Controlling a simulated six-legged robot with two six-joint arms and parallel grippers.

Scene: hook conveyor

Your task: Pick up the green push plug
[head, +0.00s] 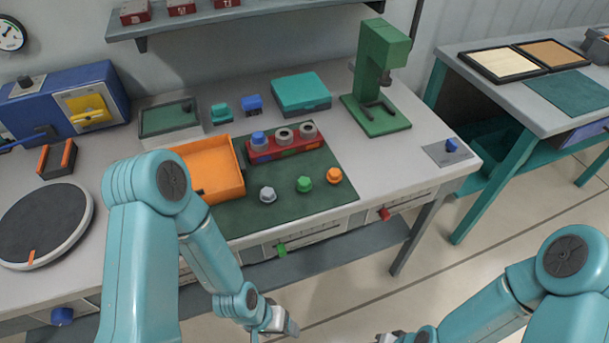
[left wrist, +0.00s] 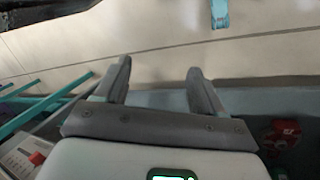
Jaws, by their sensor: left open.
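The green push plug (head: 304,184) sits on the dark green mat (head: 300,213), between a grey plug (head: 267,194) and an orange plug (head: 334,176). My left gripper (head: 284,324) is low in front of the bench, well below and apart from the green plug. In the left wrist view, the left gripper (left wrist: 159,68) has its two fingers spread with nothing between them. That view shows floor, not the plug. My right gripper (head: 389,338) only just shows at the bottom edge of the head view, so its jaws are not clear.
A red block (head: 285,150) with a blue plug and grey rings stands behind the plugs. An orange tray (head: 212,168) is left of them. A green press (head: 378,80) stands at the back right. The bench's front edge and drawers lie between my left gripper and the mat.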

